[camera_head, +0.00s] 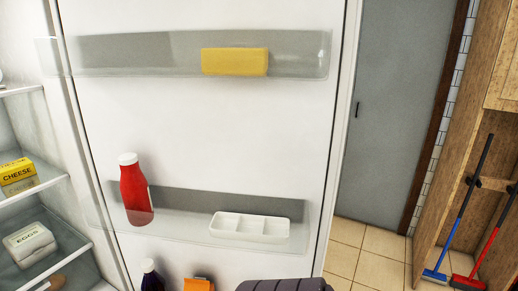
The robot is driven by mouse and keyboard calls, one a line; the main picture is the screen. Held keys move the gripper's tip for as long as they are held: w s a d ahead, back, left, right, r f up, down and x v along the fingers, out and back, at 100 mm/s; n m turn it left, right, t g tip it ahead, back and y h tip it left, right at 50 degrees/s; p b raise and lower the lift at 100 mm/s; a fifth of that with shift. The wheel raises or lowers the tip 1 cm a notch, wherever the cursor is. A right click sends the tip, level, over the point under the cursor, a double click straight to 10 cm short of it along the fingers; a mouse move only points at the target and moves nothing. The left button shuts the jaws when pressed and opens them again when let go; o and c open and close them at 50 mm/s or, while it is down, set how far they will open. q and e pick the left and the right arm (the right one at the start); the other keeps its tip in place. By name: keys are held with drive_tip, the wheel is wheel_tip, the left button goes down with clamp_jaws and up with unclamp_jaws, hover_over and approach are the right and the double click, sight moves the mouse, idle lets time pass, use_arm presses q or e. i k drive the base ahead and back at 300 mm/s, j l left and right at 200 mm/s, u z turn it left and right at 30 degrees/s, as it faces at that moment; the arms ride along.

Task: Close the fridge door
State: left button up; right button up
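The fridge door (230,130) stands open with its white inner side facing me and fills the middle of the head view. Its clear upper bin (130,52) holds a yellow block (234,61). Its clear lower bin (185,228) holds a red bottle with a white cap (134,190) and a white divided tray (249,226). The fridge interior (20,110) shows at the left, beside the door's left edge. The door's bottom is cut off by the frame. Neither of my grippers can be made out.
Fridge shelves (45,177) hold a yellow cheese box (17,171) and an egg carton (30,244). A dark bottle (151,276) and an orange item (198,285) show low down. Right of the door are tiled floor (365,255), a grey door (390,110), and blue and red brooms (462,215).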

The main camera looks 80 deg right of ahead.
sight(270, 144)
drive_tip(key=k+l+u, duration=0.1)
drive_tip(key=k+l, duration=0.15)
drive_tip(key=l, duration=0.25)
drive_tip(key=k+l, duration=0.3)
drive_tip(key=l, duration=0.2)
drive_tip(key=k+l+u, duration=0.15)
drive_tip(key=k+l, duration=0.15)
drive_tip(key=l, duration=0.2)
drive_tip(key=k+l+u, duration=0.1)
drive_tip(key=k+l, duration=0.2)
drive_tip(key=l, duration=0.15)
drive_tip(key=l+u, duration=0.1)
drive_tip(key=l, duration=1.4)
